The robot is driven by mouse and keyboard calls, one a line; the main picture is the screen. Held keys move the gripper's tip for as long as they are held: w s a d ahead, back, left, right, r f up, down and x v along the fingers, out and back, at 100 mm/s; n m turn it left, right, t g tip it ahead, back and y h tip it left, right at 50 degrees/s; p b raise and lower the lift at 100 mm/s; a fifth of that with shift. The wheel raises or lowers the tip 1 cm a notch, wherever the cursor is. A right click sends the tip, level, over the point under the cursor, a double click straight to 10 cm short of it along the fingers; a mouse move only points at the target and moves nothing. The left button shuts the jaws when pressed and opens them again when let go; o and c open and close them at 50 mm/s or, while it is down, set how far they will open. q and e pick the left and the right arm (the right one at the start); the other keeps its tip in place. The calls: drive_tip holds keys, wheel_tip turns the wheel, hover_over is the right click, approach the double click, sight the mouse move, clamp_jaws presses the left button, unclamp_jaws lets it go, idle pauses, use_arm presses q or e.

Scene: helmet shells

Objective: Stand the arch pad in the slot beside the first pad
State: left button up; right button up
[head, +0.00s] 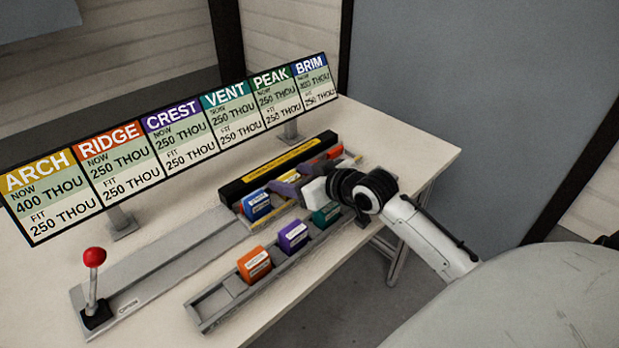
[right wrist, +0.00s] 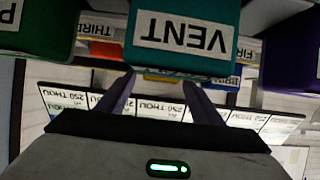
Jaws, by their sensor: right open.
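A yellow pad, likely the arch pad (head: 291,177), is in the long rear fixture, partly hidden by my right gripper; its label cannot be read. A yellow patch also shows between the fingers in the right wrist view (right wrist: 165,77). A blue pad marked BRIM (head: 256,205) stands in the fixture to its left. My right gripper (head: 290,189) is open, its fingers pointing toward the fixture beside the yellow pad; contact cannot be told. In the right wrist view the open fingers (right wrist: 158,92) have no pad clearly held between them. My left gripper is not in view.
The front tray (head: 212,306) holds orange (head: 254,264), purple (head: 293,236) and teal VENT (head: 326,214) pads; its left end is empty. A red-knobbed lever (head: 94,258) stands front left. A sign board (head: 165,145) stands behind the fixture. Red pads (head: 315,162) sit farther right.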

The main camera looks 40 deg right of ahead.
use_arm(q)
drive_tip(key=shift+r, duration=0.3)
use_arm(e)
drive_tip(key=v, duration=1)
drive_tip(key=shift+s+r, duration=0.1)
drive_tip(key=shift+s, duration=0.15)
idle(0.5)
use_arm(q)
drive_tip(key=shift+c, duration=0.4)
